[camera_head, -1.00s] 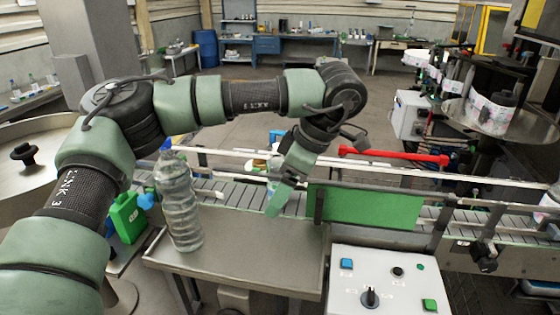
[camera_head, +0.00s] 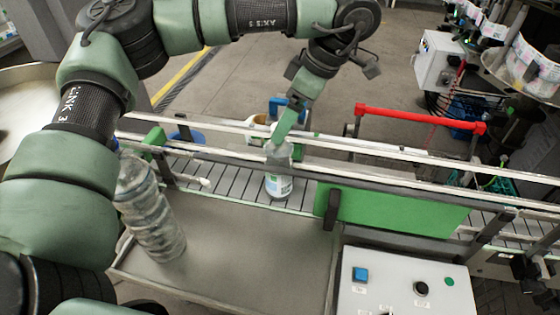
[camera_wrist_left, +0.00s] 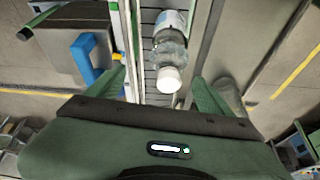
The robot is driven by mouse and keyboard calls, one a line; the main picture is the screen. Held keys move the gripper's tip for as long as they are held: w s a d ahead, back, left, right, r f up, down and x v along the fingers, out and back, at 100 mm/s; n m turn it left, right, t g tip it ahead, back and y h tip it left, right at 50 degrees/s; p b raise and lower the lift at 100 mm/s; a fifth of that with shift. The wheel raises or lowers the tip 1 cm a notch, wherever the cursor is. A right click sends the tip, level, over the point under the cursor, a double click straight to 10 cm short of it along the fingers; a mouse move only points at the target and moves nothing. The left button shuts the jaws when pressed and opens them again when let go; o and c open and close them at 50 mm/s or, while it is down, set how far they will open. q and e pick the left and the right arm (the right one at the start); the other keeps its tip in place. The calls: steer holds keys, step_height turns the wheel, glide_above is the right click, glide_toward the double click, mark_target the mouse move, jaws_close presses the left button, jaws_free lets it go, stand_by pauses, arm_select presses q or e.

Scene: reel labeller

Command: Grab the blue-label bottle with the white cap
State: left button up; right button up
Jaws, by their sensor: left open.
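The bottle (camera_head: 278,184) stands upright on the conveyor, clear with a pale label; its cap is hidden by my gripper in the head view. In the left wrist view the bottle (camera_wrist_left: 170,48) shows a white cap pointing toward the camera and a blue-and-white label. My left gripper (camera_head: 281,138) is above the bottle, pointing down. In the left wrist view my left gripper (camera_wrist_left: 158,84) is open, with one green finger on each side of the cap and visible gaps. My right gripper is not in view.
A large clear bottle (camera_head: 155,218) stands on the metal table (camera_head: 230,250) at the left. Rails (camera_head: 390,170) run along the conveyor, with a green panel (camera_head: 400,212) right of the bottle. A control box (camera_head: 400,285) and red bar (camera_head: 420,117) are nearby.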

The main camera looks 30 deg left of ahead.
mark_target(279, 164)
arm_select(q)
steer(key=shift+s+a+f, duration=0.15)
steer(key=shift+s+f, duration=0.1)
steer(key=shift+f, duration=0.35)
steer(key=shift+s+a+f+b, duration=0.1)
steer(key=shift+s+f+b, duration=0.05)
steer(key=shift+s+b, duration=0.15)
steer(key=b+x, duration=0.2)
steer(key=x, duration=0.2)
steer(key=shift+s+a+f+b, duration=0.1)
steer(key=shift+a+f+b, duration=0.15)
steer(key=shift+a+b, duration=0.05)
steer(key=shift+a+f, duration=0.15)
steer(key=c, duration=1.4)
jaws_close()
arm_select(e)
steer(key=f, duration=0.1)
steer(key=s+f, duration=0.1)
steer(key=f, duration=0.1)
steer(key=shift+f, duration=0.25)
